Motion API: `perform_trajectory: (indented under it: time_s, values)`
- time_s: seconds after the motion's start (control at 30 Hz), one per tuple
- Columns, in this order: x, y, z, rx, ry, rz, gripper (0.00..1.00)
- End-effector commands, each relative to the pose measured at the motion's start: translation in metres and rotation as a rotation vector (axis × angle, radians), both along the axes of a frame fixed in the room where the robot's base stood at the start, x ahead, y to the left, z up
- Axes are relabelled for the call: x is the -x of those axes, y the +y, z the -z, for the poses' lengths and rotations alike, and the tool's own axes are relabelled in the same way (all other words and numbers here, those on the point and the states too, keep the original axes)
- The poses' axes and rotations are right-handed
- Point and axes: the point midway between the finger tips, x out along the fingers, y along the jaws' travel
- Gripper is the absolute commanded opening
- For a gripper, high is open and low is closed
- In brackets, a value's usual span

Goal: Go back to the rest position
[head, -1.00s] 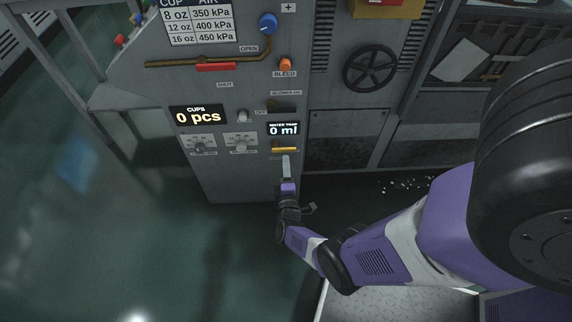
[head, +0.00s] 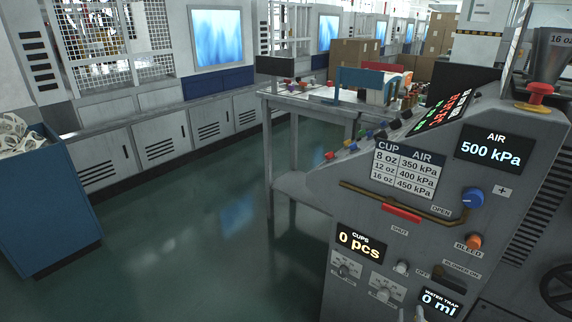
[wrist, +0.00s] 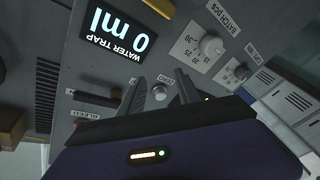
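My gripper (wrist: 160,88) shows in the wrist view, which sees the panel upside down. Its two fingers are apart with nothing held between them. A round silver button (wrist: 159,92) on the panel shows in the gap; I cannot tell how far off it is. The water trap display (wrist: 118,32) reads 0 ml, and a yellow handle (wrist: 160,7) is at the top edge.
The grey machine panel (head: 405,215) fills the right of the head view. Its air display (head: 492,150) reads 500 kPa and its cups display (head: 360,243) 0 pcs. A blue bin (head: 45,215) stands at left. The green floor (head: 200,240) between is clear.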

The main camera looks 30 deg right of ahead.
Motion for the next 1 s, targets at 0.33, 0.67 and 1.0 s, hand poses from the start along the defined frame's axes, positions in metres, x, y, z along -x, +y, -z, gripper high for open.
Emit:
perform_trajectory:
  time_s: [0.33, 0.67, 1.0]
  values:
    - [0.035, 0.118, -0.092, -0.299, -0.198, -0.384, 0.4]
    - [0.103, 0.246, -0.192, -0.616, -0.221, -0.614, 0.4]
    - [0.18, 0.337, -0.304, -0.815, -0.143, -0.719, 0.4]
